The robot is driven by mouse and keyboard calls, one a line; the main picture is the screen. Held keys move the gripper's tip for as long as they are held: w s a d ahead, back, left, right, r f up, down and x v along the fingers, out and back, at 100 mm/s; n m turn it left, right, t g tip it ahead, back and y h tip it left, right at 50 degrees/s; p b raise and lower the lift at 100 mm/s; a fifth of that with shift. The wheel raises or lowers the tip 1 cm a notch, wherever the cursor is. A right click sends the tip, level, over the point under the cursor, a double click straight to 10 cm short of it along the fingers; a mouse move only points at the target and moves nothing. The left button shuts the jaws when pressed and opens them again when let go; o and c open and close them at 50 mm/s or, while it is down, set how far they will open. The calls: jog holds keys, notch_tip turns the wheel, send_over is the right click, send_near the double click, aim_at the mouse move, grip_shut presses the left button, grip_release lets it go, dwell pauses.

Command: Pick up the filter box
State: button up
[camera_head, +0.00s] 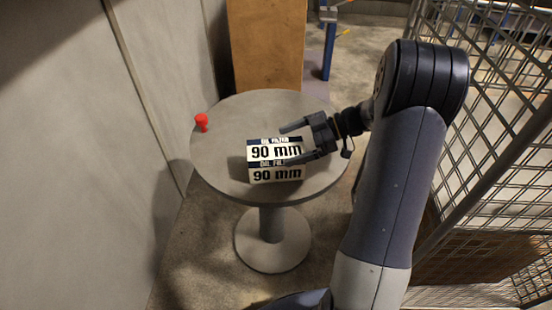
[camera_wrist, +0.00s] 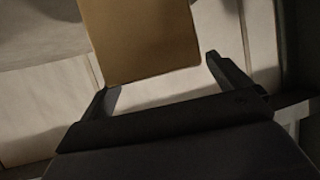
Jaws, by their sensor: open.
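The filter box (camera_head: 275,176) is white with dark bands and reads "OIL FILTER" and "90 mm" on two faces. It sits on the round grey table (camera_head: 222,172), toward its front. In the head view my gripper (camera_head: 285,146) is open, with its fingers pointing left at the right part of the box. One finger overlaps the box in the picture; I cannot tell whether it touches. In the wrist view my gripper (camera_wrist: 162,72) shows two spread fingers. A plain tan face (camera_wrist: 145,40) lies ahead, partly between them; I cannot tell whether it is the box.
A small red object (camera_head: 201,122) stands at the table's left edge. A brown board (camera_head: 265,45) stands behind the table. A wall (camera_head: 70,150) rises at the left and a wire mesh cage (camera_head: 490,130) at the right. The table's back part is clear.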

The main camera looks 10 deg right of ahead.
jog(key=shift+x, duration=1.2)
jog(key=c, duration=1.8)
